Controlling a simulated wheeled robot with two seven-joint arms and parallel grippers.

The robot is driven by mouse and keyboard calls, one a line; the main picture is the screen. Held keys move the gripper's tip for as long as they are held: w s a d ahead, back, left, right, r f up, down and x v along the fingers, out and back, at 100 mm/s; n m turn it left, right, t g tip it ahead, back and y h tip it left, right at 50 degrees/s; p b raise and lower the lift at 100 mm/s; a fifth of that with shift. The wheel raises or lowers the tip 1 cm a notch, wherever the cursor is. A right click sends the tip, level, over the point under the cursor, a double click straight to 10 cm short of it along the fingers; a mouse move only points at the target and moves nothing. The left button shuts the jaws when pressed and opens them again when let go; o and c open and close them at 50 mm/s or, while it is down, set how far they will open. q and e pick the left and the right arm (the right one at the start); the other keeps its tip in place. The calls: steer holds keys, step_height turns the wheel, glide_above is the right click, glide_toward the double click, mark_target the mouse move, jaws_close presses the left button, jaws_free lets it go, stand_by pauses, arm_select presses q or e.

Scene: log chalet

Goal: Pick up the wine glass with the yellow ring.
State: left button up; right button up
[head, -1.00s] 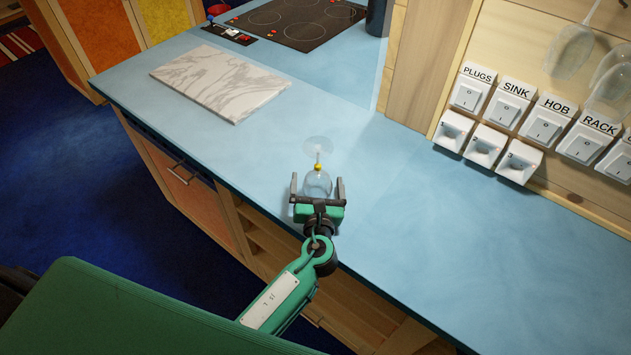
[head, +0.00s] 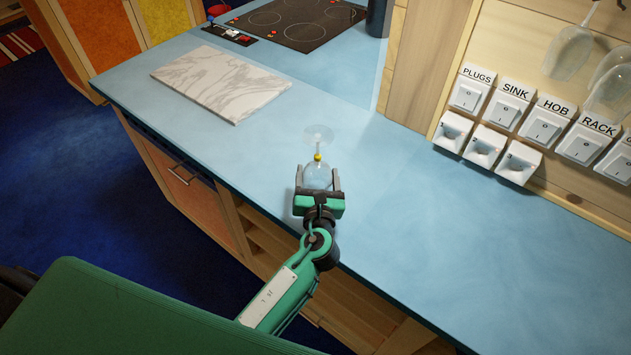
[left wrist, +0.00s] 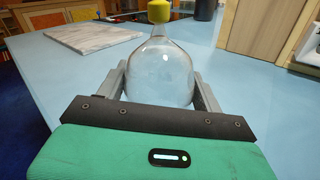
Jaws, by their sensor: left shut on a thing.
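The wine glass with the yellow ring (head: 318,157) is at the front part of the blue counter, its bowl toward my left gripper and its round foot (head: 319,134) away from it. My left gripper (head: 318,176) is shut on the bowl, one finger on each side. In the left wrist view the clear bowl (left wrist: 160,72) sits between the two grey fingers, with the yellow ring (left wrist: 159,11) at the top edge. My right gripper is out of view.
A white marble board (head: 222,82) lies on the blue counter (head: 420,215) at the left, beyond the glass. A black hob (head: 298,22) is at the back. Labelled switches (head: 543,124) and hanging clear glasses (head: 570,52) are on the wooden wall at right. The counter right of the glass is clear.

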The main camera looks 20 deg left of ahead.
mark_target(318, 135)
arm_select(q)
step_height(318, 135, up, 17)
steer(key=shift+f+p, duration=0.15)
steer(key=shift+p, duration=0.4)
stand_by(0.3)
